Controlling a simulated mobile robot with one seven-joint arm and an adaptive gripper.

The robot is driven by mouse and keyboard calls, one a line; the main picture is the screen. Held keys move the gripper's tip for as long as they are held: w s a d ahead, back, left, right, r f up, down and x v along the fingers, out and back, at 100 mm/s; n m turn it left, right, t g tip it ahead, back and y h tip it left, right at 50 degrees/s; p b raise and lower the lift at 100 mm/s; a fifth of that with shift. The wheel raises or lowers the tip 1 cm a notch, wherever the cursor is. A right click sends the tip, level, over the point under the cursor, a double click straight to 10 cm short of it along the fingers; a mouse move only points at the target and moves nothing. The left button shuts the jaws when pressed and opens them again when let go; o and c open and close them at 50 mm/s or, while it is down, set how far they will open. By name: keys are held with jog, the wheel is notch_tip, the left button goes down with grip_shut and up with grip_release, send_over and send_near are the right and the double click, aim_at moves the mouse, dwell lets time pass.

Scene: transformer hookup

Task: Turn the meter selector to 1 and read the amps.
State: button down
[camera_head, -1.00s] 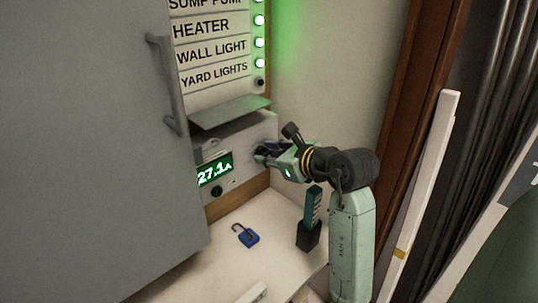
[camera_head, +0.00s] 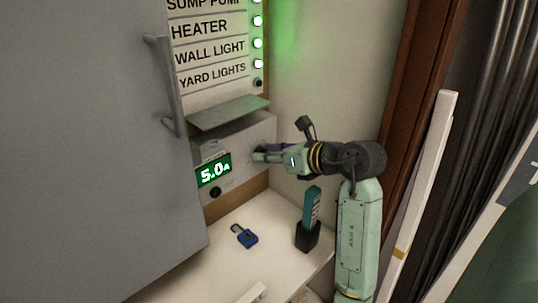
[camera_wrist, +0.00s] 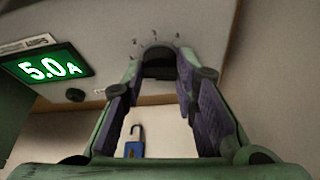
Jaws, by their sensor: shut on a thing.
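The meter is a pale box (camera_head: 238,170) under a grey ledge, with a green display (camera_head: 213,171) reading 5.0 A. The same display (camera_wrist: 47,68) reads 5.0 A in the wrist view. My gripper (camera_head: 256,154) reaches the right part of the meter's front and is shut on the selector knob. In the wrist view my gripper (camera_wrist: 160,85) points at the dark selector knob (camera_wrist: 158,68), with small marks on the panel around it. The marks are too small to read, so I cannot tell which number the knob points to.
A black button (camera_head: 215,192) sits below the display. A blue padlock (camera_head: 245,236) lies on the white shelf (camera_head: 215,270), and a teal tool in a black holder (camera_head: 308,235) stands beside my arm. A large grey door (camera_head: 90,150) with a handle fills the left.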

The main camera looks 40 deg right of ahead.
jog(key=c, duration=1.3)
grip_release()
jog(key=v, duration=0.7)
jog(key=shift+s+r, duration=0.1)
jog(key=shift+s, duration=0.2)
jog(key=shift+w+a, duration=0.1)
jog(key=shift+a, duration=0.05)
